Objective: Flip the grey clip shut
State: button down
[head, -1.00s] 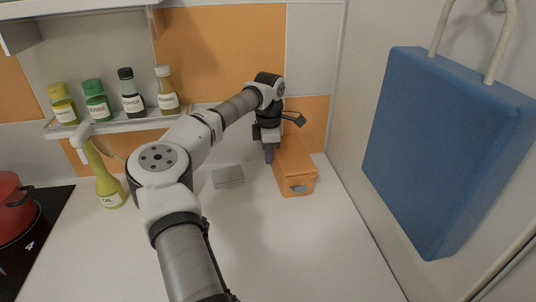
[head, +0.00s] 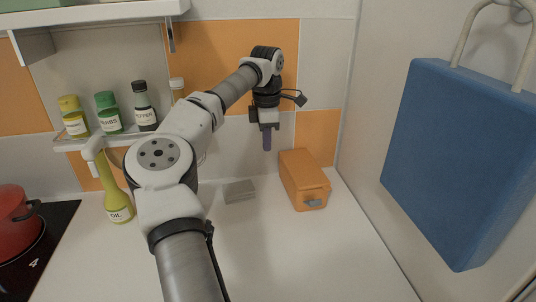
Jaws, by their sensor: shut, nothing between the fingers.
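An orange box (head: 303,178) with a lid stands on the white counter, right of centre in the head view. The grey clip (head: 313,203) is on the box's near end, low on that face. It is small here, and I cannot tell whether it is flipped up or down. My gripper (head: 267,146) points down with its bluish-purple fingers shut and empty. It is in the air to the left of the box and above it, apart from both box and clip.
A flat grey block (head: 239,191) lies on the counter left of the box. An oil bottle (head: 115,197) and a red pot (head: 14,220) on a hob are at left. Spice jars (head: 109,113) line a shelf. A blue board (head: 455,160) hangs at right. The front counter is clear.

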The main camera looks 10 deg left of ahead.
aim_at(310, 203)
jog(key=k, duration=1)
